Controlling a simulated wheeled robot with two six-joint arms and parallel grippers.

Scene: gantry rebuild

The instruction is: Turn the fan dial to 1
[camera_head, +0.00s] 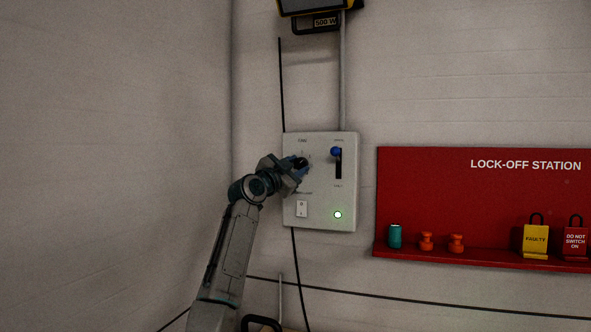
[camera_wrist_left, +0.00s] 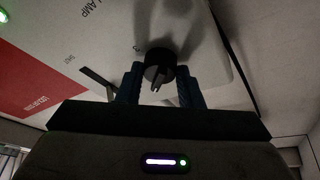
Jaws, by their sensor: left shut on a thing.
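The fan dial (camera_wrist_left: 158,68) is a dark round knob on the pale control panel (camera_head: 320,215). My left gripper (camera_wrist_left: 160,85) is shut on it, with one blue finger on each side of the knob. In the head view my left gripper (camera_head: 301,164) reaches the panel's upper left and covers most of the dial. In the wrist view a pale mark shows on the knob, and a "3" is printed near it. The other dial numbers are hidden or too small to read. My right gripper is in neither view.
The panel also has a slider with a blue knob (camera_head: 336,152), a white rocker switch (camera_head: 302,208) and a lit green lamp (camera_head: 338,215). A red lock-off station (camera_head: 450,190) with padlocks hangs to the right. Cables run along the wall.

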